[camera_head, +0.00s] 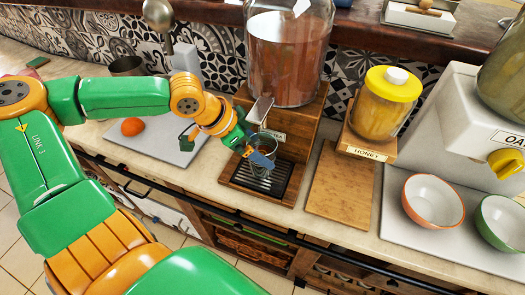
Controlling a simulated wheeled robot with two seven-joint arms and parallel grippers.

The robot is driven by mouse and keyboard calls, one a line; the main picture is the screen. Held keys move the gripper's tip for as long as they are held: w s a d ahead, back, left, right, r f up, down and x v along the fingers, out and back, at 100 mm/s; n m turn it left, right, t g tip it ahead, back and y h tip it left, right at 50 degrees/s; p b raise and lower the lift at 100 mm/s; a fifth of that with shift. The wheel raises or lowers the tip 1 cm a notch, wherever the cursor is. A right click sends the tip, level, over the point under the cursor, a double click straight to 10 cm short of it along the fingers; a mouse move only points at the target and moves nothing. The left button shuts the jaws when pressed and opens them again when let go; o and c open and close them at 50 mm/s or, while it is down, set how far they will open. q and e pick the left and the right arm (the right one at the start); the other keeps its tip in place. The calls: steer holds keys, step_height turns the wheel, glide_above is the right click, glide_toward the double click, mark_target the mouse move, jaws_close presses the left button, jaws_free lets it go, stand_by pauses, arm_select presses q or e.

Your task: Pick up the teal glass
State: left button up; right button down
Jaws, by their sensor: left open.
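The teal glass (266,142) looks see-through and stands upright at the drip tray (256,181) of the drink dispenser (287,60). My left gripper (255,149) is open at the glass, with a blue finger across its front and lower part. The gripper partly hides the glass. I cannot tell whether the fingers touch it. My right gripper is not in view.
A honey jar (381,104) with a yellow lid stands on a wooden stand to the right. An orange bowl (433,201) and a green bowl (503,222) are farther right. An orange fruit (132,126) lies on a white board (165,138) at left.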

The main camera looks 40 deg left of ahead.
arm_select(q)
steer(key=shift+w+d+f+b, duration=0.1)
steer(key=shift+f+b, duration=0.1)
steer(key=shift+f, duration=0.2)
steer(key=shift+w+d+f+b, duration=0.1)
steer(key=shift+f+b, duration=0.1)
steer(key=shift+f, duration=0.2)
steer(key=shift+w+d+f, duration=0.15)
steer(key=shift+w, duration=0.15)
steer(key=c, duration=1.5)
